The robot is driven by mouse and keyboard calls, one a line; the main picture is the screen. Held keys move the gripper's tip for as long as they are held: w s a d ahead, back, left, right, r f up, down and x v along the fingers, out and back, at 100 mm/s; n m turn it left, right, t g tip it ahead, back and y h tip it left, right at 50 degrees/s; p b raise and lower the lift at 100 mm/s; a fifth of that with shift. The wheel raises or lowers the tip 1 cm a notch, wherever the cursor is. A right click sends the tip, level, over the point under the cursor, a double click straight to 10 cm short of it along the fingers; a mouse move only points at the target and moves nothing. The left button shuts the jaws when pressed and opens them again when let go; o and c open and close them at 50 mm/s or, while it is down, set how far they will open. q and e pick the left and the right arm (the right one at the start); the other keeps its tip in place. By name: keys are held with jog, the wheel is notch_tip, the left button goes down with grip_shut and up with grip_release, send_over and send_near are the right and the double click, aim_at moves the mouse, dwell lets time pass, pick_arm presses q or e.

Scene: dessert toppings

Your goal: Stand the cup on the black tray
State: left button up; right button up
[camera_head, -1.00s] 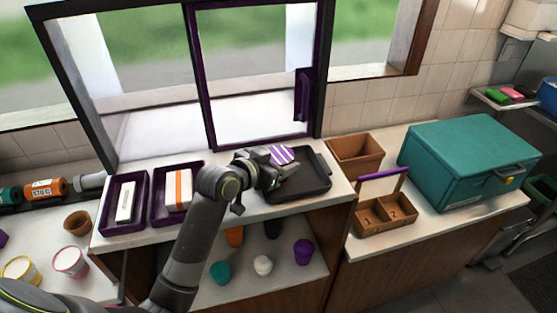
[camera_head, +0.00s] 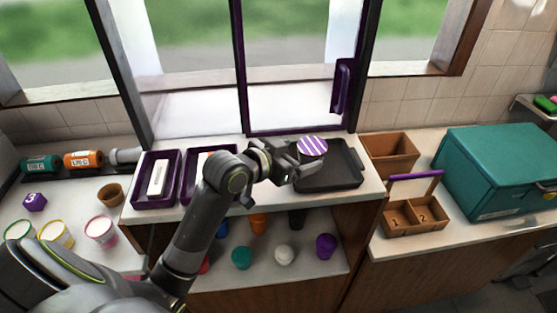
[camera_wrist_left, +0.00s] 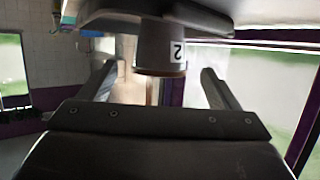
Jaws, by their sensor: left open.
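The cup, with a purple-and-white striped top (camera_head: 312,146), is at the left part of the black tray (camera_head: 350,178) on the counter. In the left wrist view the cup (camera_wrist_left: 158,48) appears upside down, pale grey with a "2" label, its base against the dark tray (camera_wrist_left: 205,14). It looks upright on the tray. My left gripper (camera_head: 304,160) is open beside the cup, reaching in from the left. In the left wrist view the fingers (camera_wrist_left: 160,78) are spread on either side of the cup, with gaps showing. My right gripper is not in view.
Two purple trays (camera_head: 140,200) lie left of my arm. A brown bin (camera_head: 392,152), a numbered box (camera_head: 412,220) and a teal case (camera_head: 500,165) stand to the right. The window frame (camera_head: 240,70) rises behind. Several coloured cups sit on the shelf below.

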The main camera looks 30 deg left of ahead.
pick_arm(q)
jog(key=v, duration=0.5)
jog(key=shift+s+a, duration=0.15)
jog(key=shift+s, duration=0.05)
jog(key=shift+s+a+r, duration=0.1)
jog(key=shift+s+r, duration=0.15)
jog(key=shift+s, duration=0.2)
